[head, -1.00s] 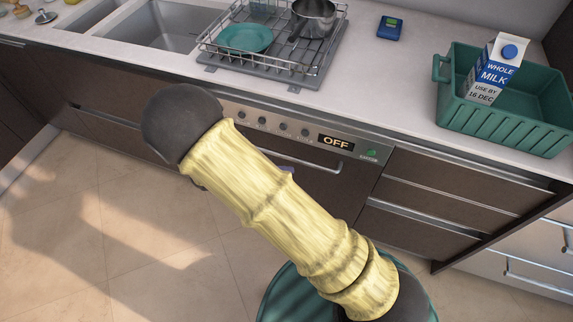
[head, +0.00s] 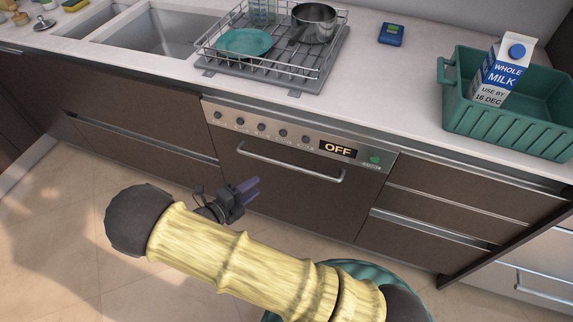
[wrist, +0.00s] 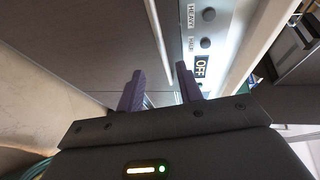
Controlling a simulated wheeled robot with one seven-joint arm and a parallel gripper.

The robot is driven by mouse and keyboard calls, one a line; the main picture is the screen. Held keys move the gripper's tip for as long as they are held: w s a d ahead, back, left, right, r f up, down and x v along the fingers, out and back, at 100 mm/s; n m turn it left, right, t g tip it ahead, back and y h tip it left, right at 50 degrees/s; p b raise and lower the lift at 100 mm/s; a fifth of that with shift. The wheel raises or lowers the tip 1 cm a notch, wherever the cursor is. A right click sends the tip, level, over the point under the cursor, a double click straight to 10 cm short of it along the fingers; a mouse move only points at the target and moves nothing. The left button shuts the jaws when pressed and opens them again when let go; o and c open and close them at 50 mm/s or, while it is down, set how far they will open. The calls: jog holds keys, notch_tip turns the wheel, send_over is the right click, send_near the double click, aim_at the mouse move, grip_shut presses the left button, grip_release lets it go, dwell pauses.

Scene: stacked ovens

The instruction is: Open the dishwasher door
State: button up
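The dishwasher door (head: 290,200) is a dark brown panel under the counter, and it stands shut. A silver bar handle (head: 290,167) runs across its top. Above it is a steel control panel (head: 262,127) with several knobs and a display (head: 337,149) reading OFF. My gripper (head: 254,189) is in front of the door's left part, below the handle's left end, and apart from the handle. In the wrist view, its two purple fingers (wrist: 160,82) are spread apart with nothing between them. The panel's OFF display also shows there (wrist: 201,67).
On the counter are a sink (head: 160,35), a dish rack (head: 275,75) with a teal plate and a pot, a blue device (head: 391,34), and a green crate (head: 447,110) holding a milk carton (head: 500,75). Drawers (head: 440,205) flank the door at right. Floor at left is clear.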

aim_at(287, 165)
jog(key=b+x, duration=0.1)
jog(key=x, duration=1.4)
jog(key=shift+f, duration=0.15)
grip_shut()
